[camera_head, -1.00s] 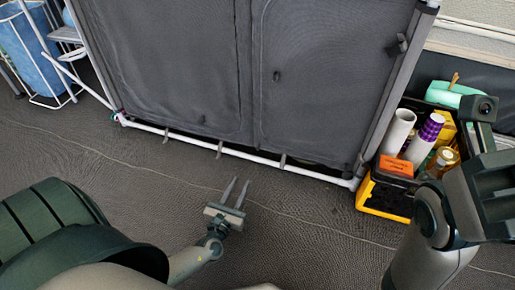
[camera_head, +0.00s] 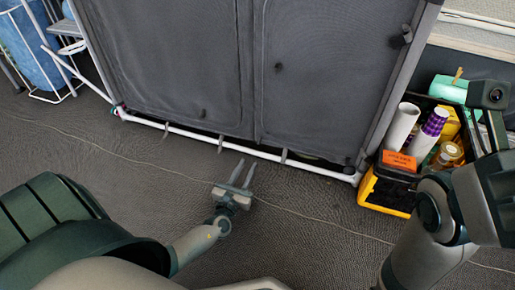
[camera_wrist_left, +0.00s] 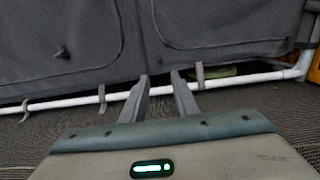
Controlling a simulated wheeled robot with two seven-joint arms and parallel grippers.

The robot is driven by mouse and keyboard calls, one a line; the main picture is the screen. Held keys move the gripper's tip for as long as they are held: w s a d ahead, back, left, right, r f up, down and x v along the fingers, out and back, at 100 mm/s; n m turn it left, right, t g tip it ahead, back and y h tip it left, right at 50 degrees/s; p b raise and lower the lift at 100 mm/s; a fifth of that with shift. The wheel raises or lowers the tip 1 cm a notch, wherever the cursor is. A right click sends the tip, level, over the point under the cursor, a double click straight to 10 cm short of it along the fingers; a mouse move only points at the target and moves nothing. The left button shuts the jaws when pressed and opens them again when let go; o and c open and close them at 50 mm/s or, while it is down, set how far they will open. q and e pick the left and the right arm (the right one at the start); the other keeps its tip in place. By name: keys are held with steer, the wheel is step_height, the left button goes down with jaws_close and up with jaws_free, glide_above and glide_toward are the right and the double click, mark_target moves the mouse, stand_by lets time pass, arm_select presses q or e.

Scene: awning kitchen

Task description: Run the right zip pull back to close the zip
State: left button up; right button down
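The grey fabric cupboard front (camera_head: 330,90) has two door panels with seams around them. A small dark tab, which looks like the right zip pull (camera_head: 278,67), hangs on the right panel. A similar left tab (camera_head: 202,113) is low on the left panel and shows in the left wrist view (camera_wrist_left: 61,52). My left gripper (camera_head: 246,163) is on the floor side, below and in front of the cupboard, empty, with its fingers a little apart and pointing towards it. It is well away from both tabs. My right arm (camera_head: 455,215) is at the right; its fingers do not show.
A white tube (camera_head: 240,148) and several short straps run along the cupboard's bottom edge. A yellow-black toolbox (camera_head: 388,190) and a crate of rolls (camera_head: 402,126) stand at the right, close to my right arm. A white rack (camera_head: 45,70) stands at the left. The floor in front is clear.

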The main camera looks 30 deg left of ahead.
arm_select(q)
steer(key=b+x, duration=0.3)
steer(key=x, duration=0.8)
steer(key=shift+w+b, duration=0.3)
steer(key=shift+w, duration=0.05)
steer(key=shift+a, duration=0.15)
jaws_close()
stand_by(0.8)
